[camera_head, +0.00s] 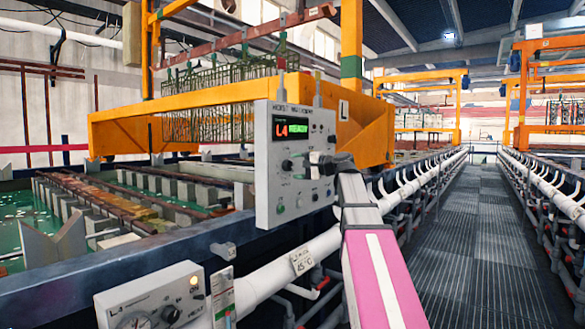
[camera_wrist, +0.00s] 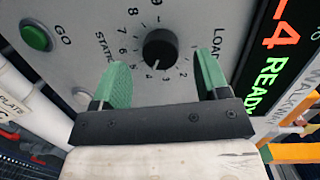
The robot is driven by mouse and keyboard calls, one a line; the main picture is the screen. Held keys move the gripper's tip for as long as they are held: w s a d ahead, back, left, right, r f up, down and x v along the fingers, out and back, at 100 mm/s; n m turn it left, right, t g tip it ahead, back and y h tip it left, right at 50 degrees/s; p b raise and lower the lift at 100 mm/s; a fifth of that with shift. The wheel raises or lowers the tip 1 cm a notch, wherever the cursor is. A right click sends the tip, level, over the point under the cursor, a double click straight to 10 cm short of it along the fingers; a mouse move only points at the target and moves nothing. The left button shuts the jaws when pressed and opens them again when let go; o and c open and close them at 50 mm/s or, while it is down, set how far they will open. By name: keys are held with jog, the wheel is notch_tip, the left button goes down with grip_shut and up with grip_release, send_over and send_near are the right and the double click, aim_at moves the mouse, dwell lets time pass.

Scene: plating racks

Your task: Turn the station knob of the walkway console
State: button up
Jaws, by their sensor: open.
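The walkway console (camera_head: 262,185) is an upright light-grey panel at the bath's edge, its display (camera_head: 292,131) reading "L4 READY". The station knob (camera_wrist: 160,47) is black, inside a ring of numbers, with its white mark pointing down, roughly at the 4. The knob also shows in the head view (camera_head: 288,165), left of my gripper. My gripper (camera_wrist: 163,62) is open and empty, its green fingers at either side of the knob's lower part in the wrist view. Both seem apart from the knob; the remaining depth is hard to tell.
A green GO button (camera_wrist: 36,36) sits near the knob. A lower control box (camera_head: 152,296) with a dial stands front left, near a white pipe (camera_head: 290,263). An orange gantry (camera_head: 190,98) is behind the console. The grated walkway (camera_head: 470,245) on the right is clear.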

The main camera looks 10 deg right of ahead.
jog(key=v, duration=0.8)
jog(key=s+a+f+n+g+h, duration=0.1)
jog(key=a+f+g+h, duration=0.15)
jog(key=f, duration=1.55)
jog(key=a+f+n+g+h, duration=0.15)
jog(key=f+h, duration=0.25)
jog(key=f, duration=1.4)
jog(key=s+f+n+g+h, duration=0.2)
jog(key=s+f, duration=0.6)
jog(key=f, duration=0.6)
jog(key=s+f+n+g+h, duration=0.2)
jog(key=s+f+g+h, duration=0.2)
jog(key=s+f, duration=0.5)
notch_tip(320, 180, down, 5)
jog(key=shift+s+a+g+h, duration=0.2)
jog(key=shift+s+g+h, duration=0.1)
jog(key=shift+h, duration=0.25)
jog(key=shift+n, duration=0.25)
